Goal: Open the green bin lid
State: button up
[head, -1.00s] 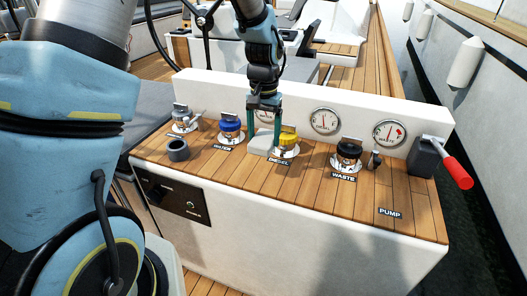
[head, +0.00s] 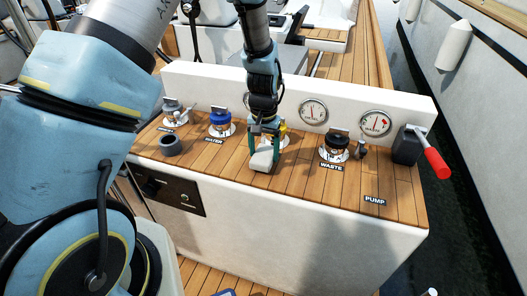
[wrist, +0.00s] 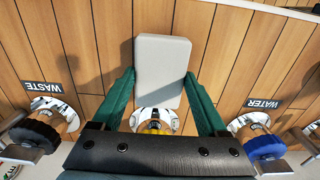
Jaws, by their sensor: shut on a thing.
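No green bin or green lid shows in either view. My gripper (head: 264,147), with teal fingers, is over the wooden counter top near its front edge. It is shut on a pale grey block (head: 262,160). In the wrist view the block (wrist: 162,55) sits between the two fingertips. Whether the block touches the wood is hard to tell. The yellow-topped cap (head: 284,137) is just behind the gripper and partly hidden by it.
The counter carries a blue cap (head: 220,120) marked WATER, a black cap (head: 337,139) marked WASTE, and a dark ring (head: 170,145). A red pump handle (head: 436,163) juts out at right. Gauges line the white back wall (head: 345,97). Bare planks lie front right.

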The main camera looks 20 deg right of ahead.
aim_at(264, 154)
jog(key=shift+f, duration=0.45)
jog(key=shift+f, duration=0.1)
jog(key=o, duration=1.4)
notch_tip(264, 154, up, 12)
jog(key=shift+r+b, duration=0.1)
jog(key=shift+b, duration=1.1)
